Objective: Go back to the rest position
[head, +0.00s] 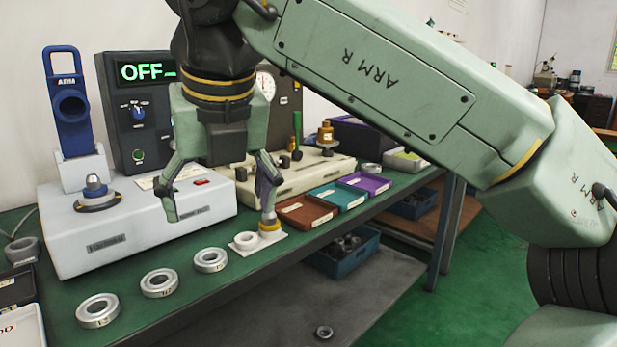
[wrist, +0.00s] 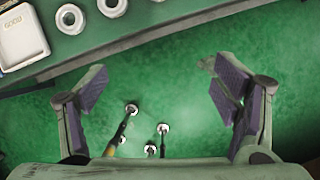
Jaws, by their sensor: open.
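My gripper (head: 218,208) hangs over the front of the green bench (head: 130,260) with its fingers spread wide and nothing between them. In the wrist view my gripper (wrist: 160,85) is also open and empty, with green floor (wrist: 185,85) behind the gap. Three silver bearing rings lie flat in a row near the bench's front edge: one at left (head: 97,310), one in the middle (head: 159,283) and one at right (head: 210,260). Two rings also show in the wrist view, one whole (wrist: 70,19) and one cut by the top edge (wrist: 112,6).
A white heater unit (head: 100,238) and a display box (head: 128,75) reading OFF stand behind. A white pad (head: 258,243) and brown (head: 305,211), teal (head: 338,197) and purple (head: 366,183) trays lie to the right. A blue crate (head: 340,258) sits below the bench.

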